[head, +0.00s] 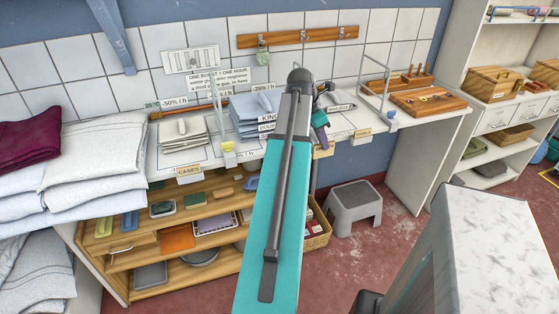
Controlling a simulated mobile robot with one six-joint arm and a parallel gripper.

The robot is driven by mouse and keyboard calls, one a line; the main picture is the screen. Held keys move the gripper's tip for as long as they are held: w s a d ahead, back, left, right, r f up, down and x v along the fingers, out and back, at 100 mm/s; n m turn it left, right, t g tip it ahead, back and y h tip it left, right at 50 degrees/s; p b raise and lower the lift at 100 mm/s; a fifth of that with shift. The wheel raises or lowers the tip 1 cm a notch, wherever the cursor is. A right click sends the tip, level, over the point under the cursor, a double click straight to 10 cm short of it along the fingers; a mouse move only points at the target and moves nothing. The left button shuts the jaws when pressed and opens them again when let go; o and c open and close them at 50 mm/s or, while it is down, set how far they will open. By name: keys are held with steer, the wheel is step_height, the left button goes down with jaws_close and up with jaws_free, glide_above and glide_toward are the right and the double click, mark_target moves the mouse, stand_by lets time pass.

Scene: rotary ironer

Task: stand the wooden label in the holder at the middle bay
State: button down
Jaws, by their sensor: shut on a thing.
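My gripper (321,133) is small and partly hidden behind my teal arm, low over the front edge of the counter in the middle bay. It is shut on the wooden label (323,151), a small tan piece just below the fingers; its writing is not readable. The middle bay lies between two wire dividers. I cannot make out the middle holder, or whether the label touches it. A wooden sign reading CASES (188,172) stands at the left bay's front edge. Another small tan sign (363,133) is on the edge right of my gripper.
Folded blue linen (252,108) fills the middle bay's left part. The left wire divider (217,92) and right wire divider (374,84) rise from the counter. A wooden tray (428,101) lies at right. A grey step stool (353,203) stands on the floor below.

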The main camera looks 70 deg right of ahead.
steer(key=shift+w, duration=0.15)
steer(key=w+p, duration=0.1)
steer(key=w, duration=0.3)
steer(key=w+f+p, duration=0.1)
steer(key=w, duration=0.9)
steer(key=shift+w+a+f+p, duration=0.2)
steer(key=shift+w+a+p, duration=0.05)
steer(key=shift+a+p, duration=0.15)
steer(key=shift+w+a+f+p, duration=0.1)
steer(key=shift+w+f+p, duration=0.45)
steer(key=shift+f, duration=1.25)
steer(key=shift+f, duration=0.1)
steer(key=c, duration=1.9)
jaws_free()
